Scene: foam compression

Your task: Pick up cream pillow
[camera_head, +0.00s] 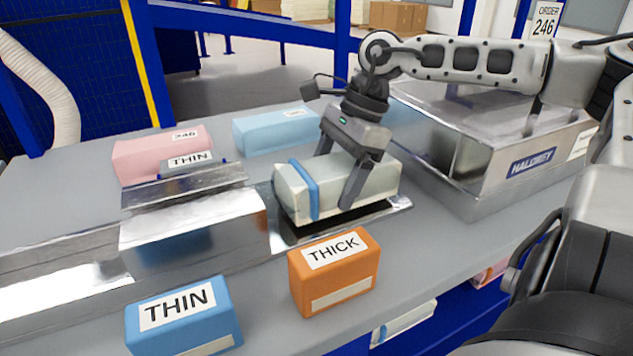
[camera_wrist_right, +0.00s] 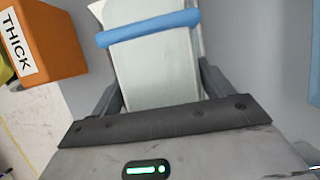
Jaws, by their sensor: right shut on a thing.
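The cream pillow (camera_head: 338,190) is a pale block with a blue band near its left end. It lies over a metal tray (camera_head: 397,211) in the middle of the table, with a dark shadow under it. My right gripper (camera_head: 352,180) comes down from above and is shut across it, right of the band. In the right wrist view the pillow (camera_wrist_right: 155,70) sits between the two fingers, with the blue band beyond them. The part of the pillow behind the near finger is hidden. I cannot tell whether it touches the tray. My left gripper is not in view.
A metal press-like fixture (camera_head: 190,232) stands left of the tray. An orange THICK block (camera_head: 335,285) and a blue THIN block (camera_head: 185,325) are in front. Pink (camera_head: 150,155) and light blue (camera_head: 270,133) pillows lie behind.

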